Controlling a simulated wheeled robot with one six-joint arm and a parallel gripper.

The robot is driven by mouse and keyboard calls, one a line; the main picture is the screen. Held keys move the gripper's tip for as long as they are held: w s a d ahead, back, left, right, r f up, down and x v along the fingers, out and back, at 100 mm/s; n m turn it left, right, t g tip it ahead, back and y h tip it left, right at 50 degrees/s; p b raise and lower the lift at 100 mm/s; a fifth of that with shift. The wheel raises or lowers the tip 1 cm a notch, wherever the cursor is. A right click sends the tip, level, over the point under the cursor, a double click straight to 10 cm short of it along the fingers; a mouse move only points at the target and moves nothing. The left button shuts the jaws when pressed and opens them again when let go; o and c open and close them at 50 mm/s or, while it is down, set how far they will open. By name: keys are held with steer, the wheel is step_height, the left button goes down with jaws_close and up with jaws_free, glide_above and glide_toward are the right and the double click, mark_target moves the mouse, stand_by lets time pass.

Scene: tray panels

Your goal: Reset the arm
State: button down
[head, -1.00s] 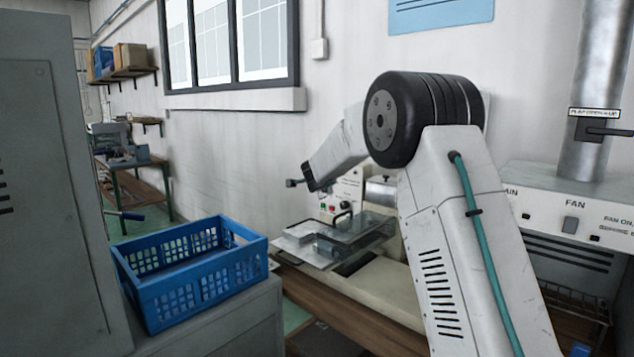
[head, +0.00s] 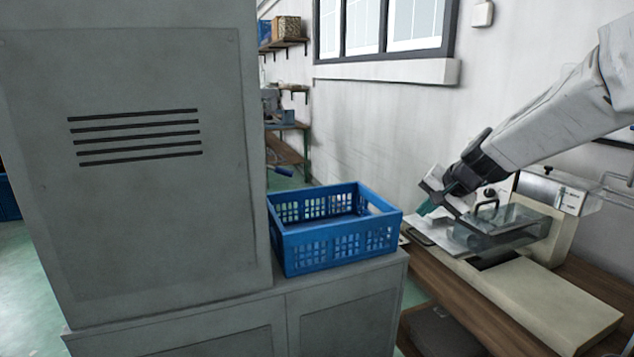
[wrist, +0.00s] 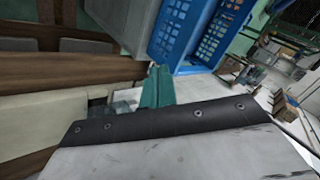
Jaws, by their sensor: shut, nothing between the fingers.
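My arm comes in from the right in the head view. My gripper (head: 430,207) has teal fingers and hangs over the left end of the bench machine, to the right of the blue crate. The fingers are together with nothing between them. In the wrist view the teal fingers (wrist: 157,88) show closed, just beside the blue crate's wall. I cannot tell the exact gap between the fingers and the things below them.
A blue crate (head: 330,258) stands on a grey cabinet (head: 345,308), beside a tall grey housing (head: 150,200). A cream machine (head: 545,300) with a handled clear cover (head: 510,230) sits on a wooden bench (head: 450,290). A window sill (head: 390,72) is on the back wall.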

steer(key=s+n+g+h, duration=0.3)
steer(key=s+n+g, duration=0.2)
steer(key=s, duration=3.6)
steer(key=shift+s+d+n+g+h, duration=0.3)
steer(key=shift+d+n+g, duration=0.1)
steer(key=shift+n, duration=0.5)
steer(key=shift+r, duration=0.1)
